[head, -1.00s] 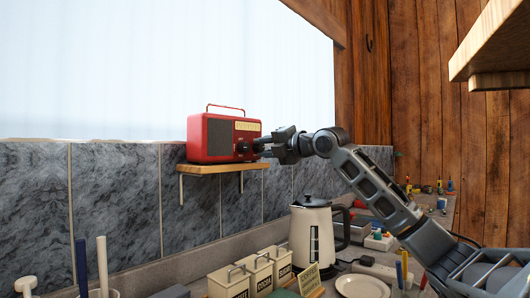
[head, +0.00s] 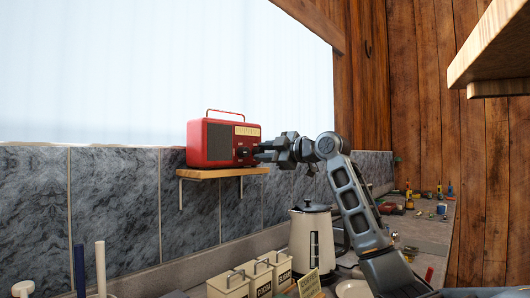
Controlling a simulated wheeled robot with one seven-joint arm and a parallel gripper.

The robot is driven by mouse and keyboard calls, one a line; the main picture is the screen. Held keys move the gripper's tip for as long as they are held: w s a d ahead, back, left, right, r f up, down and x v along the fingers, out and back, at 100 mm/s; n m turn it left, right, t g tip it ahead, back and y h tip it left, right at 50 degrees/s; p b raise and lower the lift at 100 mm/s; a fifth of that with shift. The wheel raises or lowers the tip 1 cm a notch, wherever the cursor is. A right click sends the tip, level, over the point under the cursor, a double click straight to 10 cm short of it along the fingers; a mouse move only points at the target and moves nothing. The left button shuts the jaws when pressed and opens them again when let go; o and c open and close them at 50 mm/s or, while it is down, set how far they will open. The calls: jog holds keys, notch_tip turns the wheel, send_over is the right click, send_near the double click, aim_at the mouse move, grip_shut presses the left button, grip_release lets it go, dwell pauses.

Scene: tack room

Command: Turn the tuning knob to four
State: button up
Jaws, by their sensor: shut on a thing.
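The red radio (head: 213,143) stands upright on a small wooden wall shelf in the head view, with a dark speaker grille at its left and a pale dial strip (head: 246,131) at its upper right. The tuning knob (head: 242,152) is a small dark shape on the front, partly hidden by my gripper. My gripper (head: 257,152) reaches in from the right at the radio's front and is shut on the knob. The dial's numbers and the knob's setting are too small to read.
The shelf (head: 225,174) is fixed to grey marble tiles below a bright window. A cream kettle (head: 311,236) and lidded canisters (head: 262,275) stand on the counter below. A wooden shelf (head: 495,50) juts in at the upper right. Small items lie at the counter's far right.

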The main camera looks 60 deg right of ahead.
jog(key=m+p, duration=0.1)
jog(key=m, duration=0.2)
jog(key=shift+m, duration=0.4)
jog(key=shift+a+f+m+t+h+p, duration=0.15)
jog(key=shift+m+p, duration=1.55)
jog(key=shift+m, duration=2.3)
jog(key=shift+d+f+m+t+h+p, duration=0.15)
jog(key=shift+m+p, duration=1.55)
jog(key=shift+m, duration=2.3)
jog(key=shift+a+m+t+h+p, duration=0.15)
jog(key=shift+m+p, duration=1.55)
jog(key=shift+m, duration=2.3)
jog(key=shift+w, duration=0.1)
jog(key=o, duration=1.1)
jog(key=shift+r, duration=0.1)
jog(key=shift+c, duration=0.2)
jog(key=shift+m, duration=0.3)
jog(key=b+v, duration=0.2)
jog(key=v, duration=0.6)
